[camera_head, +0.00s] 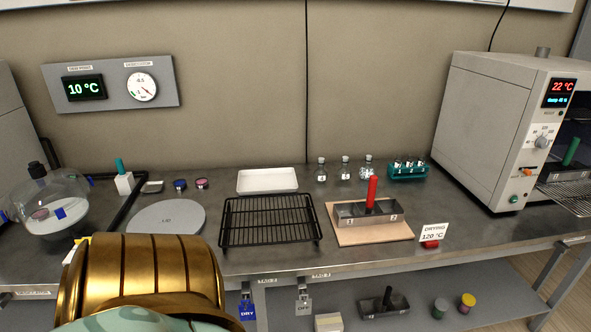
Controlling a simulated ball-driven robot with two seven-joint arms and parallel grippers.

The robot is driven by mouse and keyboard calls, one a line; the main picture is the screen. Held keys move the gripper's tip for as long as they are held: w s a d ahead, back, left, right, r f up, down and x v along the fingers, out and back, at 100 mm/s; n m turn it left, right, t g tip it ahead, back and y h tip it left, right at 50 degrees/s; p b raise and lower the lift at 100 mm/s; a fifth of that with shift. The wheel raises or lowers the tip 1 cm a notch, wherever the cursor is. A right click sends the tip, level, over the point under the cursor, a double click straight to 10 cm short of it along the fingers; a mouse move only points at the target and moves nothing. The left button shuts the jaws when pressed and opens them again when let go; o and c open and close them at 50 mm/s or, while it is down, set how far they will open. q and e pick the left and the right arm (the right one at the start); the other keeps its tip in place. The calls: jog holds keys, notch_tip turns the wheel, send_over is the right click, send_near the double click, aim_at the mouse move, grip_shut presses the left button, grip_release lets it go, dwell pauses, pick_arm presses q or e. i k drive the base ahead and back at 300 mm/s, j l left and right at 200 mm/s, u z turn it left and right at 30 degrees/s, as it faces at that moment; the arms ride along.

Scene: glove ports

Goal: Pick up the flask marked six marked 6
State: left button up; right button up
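Three small clear flasks stand upright in a row at the back of the bench: a left one (321,171), a middle one (345,170) and a right one (367,168). The marks on them are too small to read, so I cannot tell which is marked 6. A teal rack (408,175) with several small vessels in it stands just to their right; their marks cannot be read either. Neither of my grippers shows. A large gold ribbed part with pale teal below it fills the lower left and hides the bench there.
The oven (493,125) is at right. A glass desiccator (50,205) and round lid (166,217) are at left.

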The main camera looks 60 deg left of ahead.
aim_at(364, 172)
jog(key=u, duration=1.65)
